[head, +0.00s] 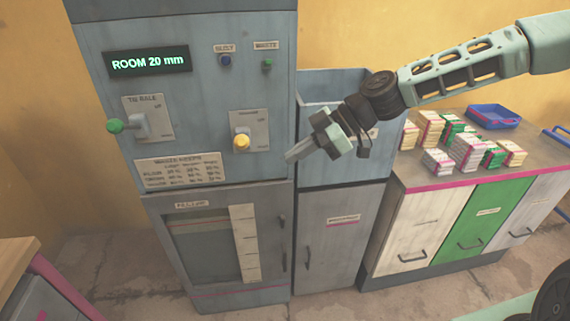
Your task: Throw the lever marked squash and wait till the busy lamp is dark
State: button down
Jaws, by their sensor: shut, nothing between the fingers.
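The grey-blue press (190,30) stands at left centre in the head view. A yellow-knobbed lever (242,142) sits on its right plate, whose small label is too blurred to read surely; the knob sticks out toward me, low on the plate. My gripper (290,157) is shut and empty. It is to the right of the yellow knob and apart from it, near the press's right edge.
A display (150,61) reads "ROOM 20 mm". A green lamp (267,64) is labelled waste. Right of the press are an open-topped bin (340,182) and a counter (450,176) with stacked bundles and a blue tray (494,117).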

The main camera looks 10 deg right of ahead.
jog(key=shift+w+v, duration=0.2)
jog(key=shift+v, duration=2.35)
jog(key=s+a+f+m+g+h, duration=0.1)
jog(key=s+a+f+g+h, duration=0.15)
jog(key=s, duration=0.55)
jog(key=s+a+f+m+g+h, duration=0.1)
jog(key=s+a+f+m+h, duration=0.1)
jog(key=s+a+f+h, duration=0.35)
jog(key=s+d+r+m+t+h, duration=0.1)
jog(key=s+d+r+m, duration=0.1)
jog(key=s, duration=0.5)
jog(key=s+d+r+m+t+h, duration=0.1)
jog(key=s+d+r+m+t, duration=0.1)
jog(key=s, duration=0.5)
notch_tip(320, 180, up, 2)
jog(key=d+m, duration=0.1)
jog(key=m, duration=0.2)
jog(key=shift+d, duration=0.2)
